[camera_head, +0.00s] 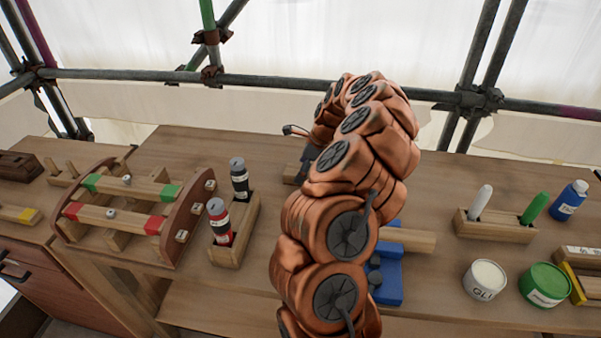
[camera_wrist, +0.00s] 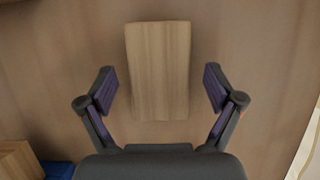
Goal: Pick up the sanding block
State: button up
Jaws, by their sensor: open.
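A plain wooden block (camera_wrist: 160,55), which looks like the sanding block, lies on the workbench in the wrist view. Its lower part reaches between the fingers of my gripper (camera_wrist: 160,88). The two fingers are open, one on each side of the block, with a gap on both sides. I cannot tell the height of my gripper above the bench. In the head view my copper-coloured arm hides most of this spot. A small piece of wood (camera_head: 289,174) shows beside the arm, probably the same block.
Tubs (camera_head: 485,280) and a marker holder (camera_head: 495,229) stand further right. Scaffold poles run behind the bench.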

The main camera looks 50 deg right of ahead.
jog(key=shift+w+a+f, duration=0.1)
jog(key=shift+w+f, duration=0.05)
jog(key=shift+f, duration=0.35)
jog(key=shift+f, duration=0.25)
dwell(0.4)
jog(key=c, duration=1.3)
